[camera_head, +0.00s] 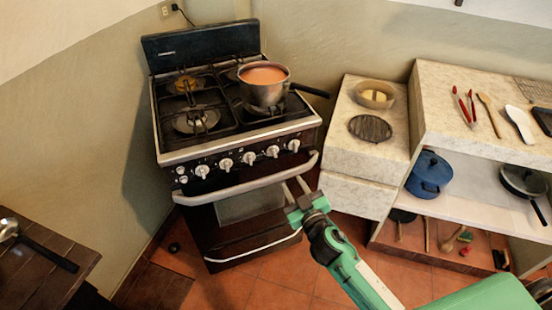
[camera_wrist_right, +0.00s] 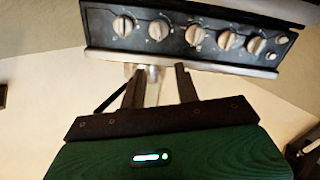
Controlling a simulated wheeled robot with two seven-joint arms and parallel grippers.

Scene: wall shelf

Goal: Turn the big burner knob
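The black stove (camera_head: 232,215) stands against the wall. Its front panel carries a row of pale round knobs, including a left one (camera_head: 202,171), a middle one (camera_head: 249,158) and the rightmost one (camera_head: 294,145). Which knob belongs to the big burner is not marked legibly. The knob row also shows in the right wrist view (camera_wrist_right: 158,29), seemingly upside down. My right gripper (camera_head: 294,187) is in front of the oven, below and apart from the knobs. Its fingers (camera_wrist_right: 157,88) are spread, with no knob between them. My left gripper is not in view.
The pale oven handle (camera_head: 240,187) juts out below the knobs. A stone counter (camera_head: 350,155) stands to the right. A dark wooden table (camera_head: 60,240) is at left.

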